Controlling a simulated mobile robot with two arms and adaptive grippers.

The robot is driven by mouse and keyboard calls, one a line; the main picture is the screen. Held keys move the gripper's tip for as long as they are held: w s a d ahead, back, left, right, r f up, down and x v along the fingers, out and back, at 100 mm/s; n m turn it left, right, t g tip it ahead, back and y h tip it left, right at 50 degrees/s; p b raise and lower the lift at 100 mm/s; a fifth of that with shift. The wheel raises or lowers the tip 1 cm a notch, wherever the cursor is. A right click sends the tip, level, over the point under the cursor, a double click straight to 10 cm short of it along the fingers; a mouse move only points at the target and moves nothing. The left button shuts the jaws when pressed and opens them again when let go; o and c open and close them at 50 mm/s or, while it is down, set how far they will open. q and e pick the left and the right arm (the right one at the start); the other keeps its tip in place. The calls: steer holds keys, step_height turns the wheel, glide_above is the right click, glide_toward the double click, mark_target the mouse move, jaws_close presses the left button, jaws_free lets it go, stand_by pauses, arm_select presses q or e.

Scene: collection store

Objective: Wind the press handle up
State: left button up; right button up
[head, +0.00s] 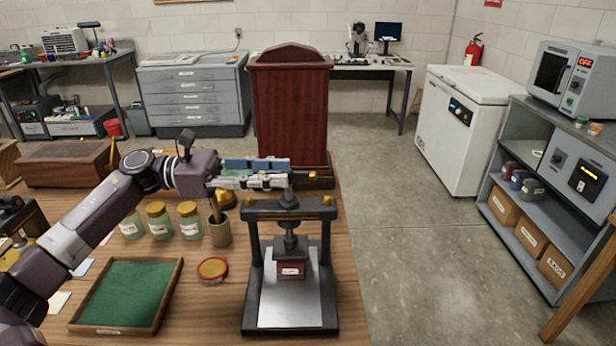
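The press (256,244) stands at the table's front right, a black frame with brass-coloured knobs on its crossbeam and a bright metal base plate. Its vertical screw runs down to a small dark red, labelled block (291,270) above or on the plate. My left gripper (272,181) reaches in from the left at the top of the screw, just above the crossbeam. Its fingers overlap the place of the press handle, so the handle is mostly hidden. I cannot tell whether the fingers are closed on it. My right gripper is not in view.
A tall dark red wooden case (290,110) stands close behind the press. Left of the press are a brush cup (220,233), a round red-rimmed tin (212,269), lidded jars (160,223) and a green-lined tray (75,327). Open floor lies right of the table.

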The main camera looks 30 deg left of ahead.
mark_target(293, 173)
arm_select(q)
steer(key=p+x, duration=0.2)
steer(key=x, duration=0.4)
steer(key=shift+r, duration=0.15)
steer(key=shift+w+d, duration=0.1)
steer(key=shift+d, duration=0.2)
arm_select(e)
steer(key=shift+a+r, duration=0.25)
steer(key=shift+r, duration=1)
arm_select(q)
steer(key=shift+c, duration=0.2)
jaws_close()
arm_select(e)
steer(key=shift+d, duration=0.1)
